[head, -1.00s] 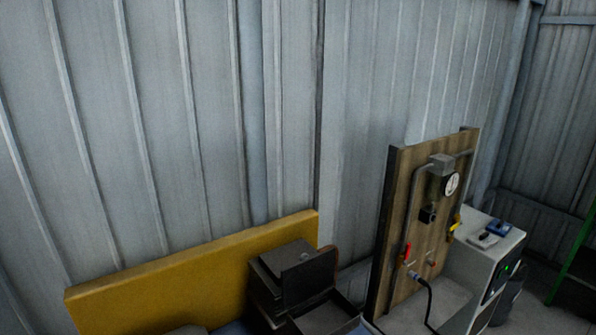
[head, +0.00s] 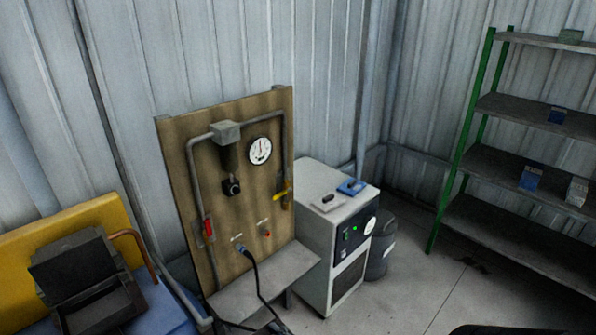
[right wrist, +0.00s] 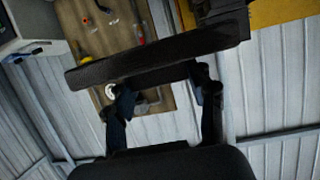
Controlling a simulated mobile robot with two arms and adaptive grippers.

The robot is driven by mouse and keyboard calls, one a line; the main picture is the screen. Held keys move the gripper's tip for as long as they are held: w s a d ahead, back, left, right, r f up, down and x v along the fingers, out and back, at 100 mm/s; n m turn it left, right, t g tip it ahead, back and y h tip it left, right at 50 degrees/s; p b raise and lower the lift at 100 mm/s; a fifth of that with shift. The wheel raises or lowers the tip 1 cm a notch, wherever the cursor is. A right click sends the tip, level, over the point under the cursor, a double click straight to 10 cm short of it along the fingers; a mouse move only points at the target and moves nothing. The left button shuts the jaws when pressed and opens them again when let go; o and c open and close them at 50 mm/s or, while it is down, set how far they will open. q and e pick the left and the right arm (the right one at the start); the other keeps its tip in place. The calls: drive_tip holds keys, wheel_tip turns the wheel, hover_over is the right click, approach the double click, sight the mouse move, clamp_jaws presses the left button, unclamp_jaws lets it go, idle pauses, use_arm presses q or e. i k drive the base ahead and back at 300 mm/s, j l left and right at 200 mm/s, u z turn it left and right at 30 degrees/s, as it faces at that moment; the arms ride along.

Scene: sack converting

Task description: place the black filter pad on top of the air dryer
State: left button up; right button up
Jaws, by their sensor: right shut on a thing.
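The air dryer (head: 318,240) is a white cabinet with a dark front panel and a green light, right of the wooden board in the head view. A blue item (head: 352,187) and a small grey item with a dark part (head: 327,203) lie on its top. A white cabinet, apparently the dryer, shows at the upper left of the right wrist view (right wrist: 32,22). In that view my right gripper (right wrist: 163,88) is shut on a long dark slab, apparently the black filter pad (right wrist: 150,58). The dryer and pad are apart. My left gripper is not in view.
The wooden board (head: 215,215) carries pipes, a gauge and a hanging black cable. A black machine (head: 80,275) stands on the left. A dark bin (head: 380,250) is behind the dryer, and green-post shelving (head: 500,165) at right.

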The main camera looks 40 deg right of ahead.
sight(315, 178)
drive_tip(key=l+u, duration=0.2)
drive_tip(key=l, duration=0.7)
drive_tip(key=l+u, duration=0.2)
drive_tip(key=l, duration=0.65)
drive_tip(key=k+l+u, duration=0.2)
drive_tip(key=l, duration=0.65)
drive_tip(key=l+u, duration=0.15)
drive_tip(key=l, duration=0.55)
drive_tip(key=l+u, duration=0.15)
drive_tip(key=l, duration=0.55)
drive_tip(key=l+u, duration=0.15)
drive_tip(key=l, duration=0.55)
drive_tip(key=k+l+u, duration=0.15)
drive_tip(key=l, duration=1.6)
drive_tip(key=i+u, duration=0.05)
drive_tip(key=i, duration=0.05)
